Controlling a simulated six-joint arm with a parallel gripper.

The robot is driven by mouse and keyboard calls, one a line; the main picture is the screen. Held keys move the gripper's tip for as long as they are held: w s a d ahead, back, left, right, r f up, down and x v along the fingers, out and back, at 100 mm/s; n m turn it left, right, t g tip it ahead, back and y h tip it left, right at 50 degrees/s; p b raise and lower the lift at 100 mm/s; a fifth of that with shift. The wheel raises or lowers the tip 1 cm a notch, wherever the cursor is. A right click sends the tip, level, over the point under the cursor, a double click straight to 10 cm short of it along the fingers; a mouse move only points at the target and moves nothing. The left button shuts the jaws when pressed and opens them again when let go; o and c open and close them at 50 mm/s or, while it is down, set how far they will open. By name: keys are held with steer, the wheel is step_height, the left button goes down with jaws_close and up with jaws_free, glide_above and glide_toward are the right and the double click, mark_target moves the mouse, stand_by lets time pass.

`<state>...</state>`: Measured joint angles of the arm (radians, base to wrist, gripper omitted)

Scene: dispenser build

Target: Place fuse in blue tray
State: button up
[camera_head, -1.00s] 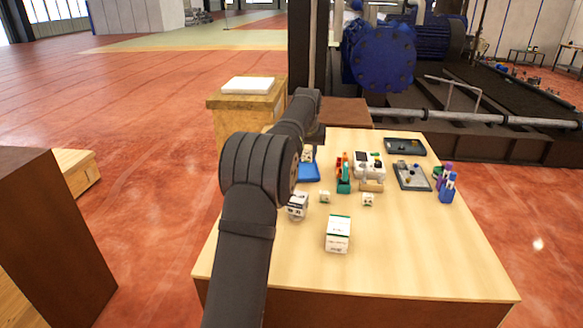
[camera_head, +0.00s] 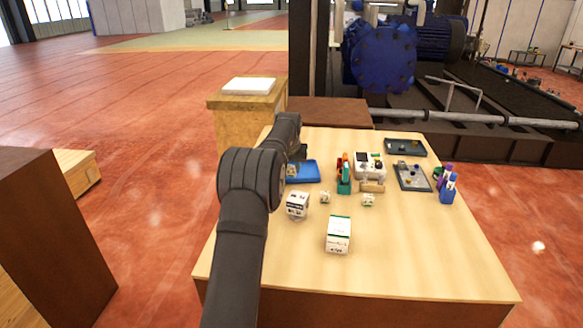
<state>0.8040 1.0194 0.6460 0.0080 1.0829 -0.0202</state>
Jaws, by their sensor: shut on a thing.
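The blue tray (camera_head: 306,173) lies on the wooden table, just right of my arm, and its left part is hidden behind the arm. A small pale piece, which I take to be the fuse (camera_head: 291,170), shows beside my forearm at the tray's left side. My gripper (camera_head: 296,160) is mostly hidden behind my own arm and is shut on this piece. I cannot tell whether the piece touches the tray.
A white cube (camera_head: 297,204), a white box (camera_head: 338,235) and two small pale blocks stand nearer on the table. Teal and orange tools (camera_head: 344,175), a white device (camera_head: 370,165), grey trays (camera_head: 412,177) and a blue holder (camera_head: 447,194) stand to the right. The front of the table is clear.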

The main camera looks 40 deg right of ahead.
steer(key=shift+f, duration=0.1)
steer(key=shift+f, duration=0.3)
steer(key=o, duration=0.9)
steer(key=shift+o, duration=0.2)
steer(key=shift+r, duration=0.1)
steer(key=shift+r, duration=0.35)
steer(key=v, duration=1.2)
steer(key=shift+f, duration=0.1)
